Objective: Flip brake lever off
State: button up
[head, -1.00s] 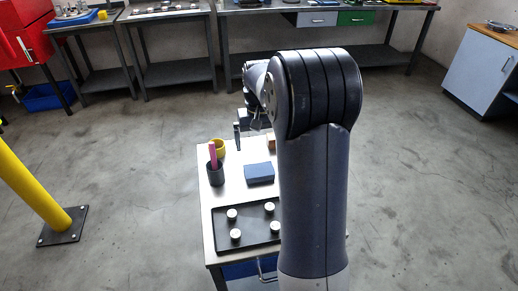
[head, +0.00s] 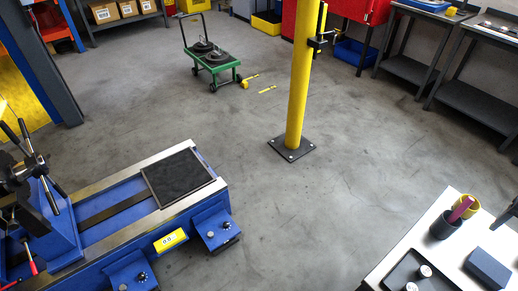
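A red-handled lever (head: 30,258) stands at the lower left of the head view on the blue balancing machine (head: 95,215). It is small and partly cut by the frame, and I cannot tell for sure that it is the brake lever or which position it is in. Only a dark tip of my gripper (head: 508,213) shows at the right edge, above the small white table and far from the machine. Its opening is out of frame.
A yellow post (head: 300,90) and a green cart (head: 212,65) stand behind. Grey floor between machine and table is clear.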

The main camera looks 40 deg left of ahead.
aim_at(24, 241)
jog(key=u, duration=3.55)
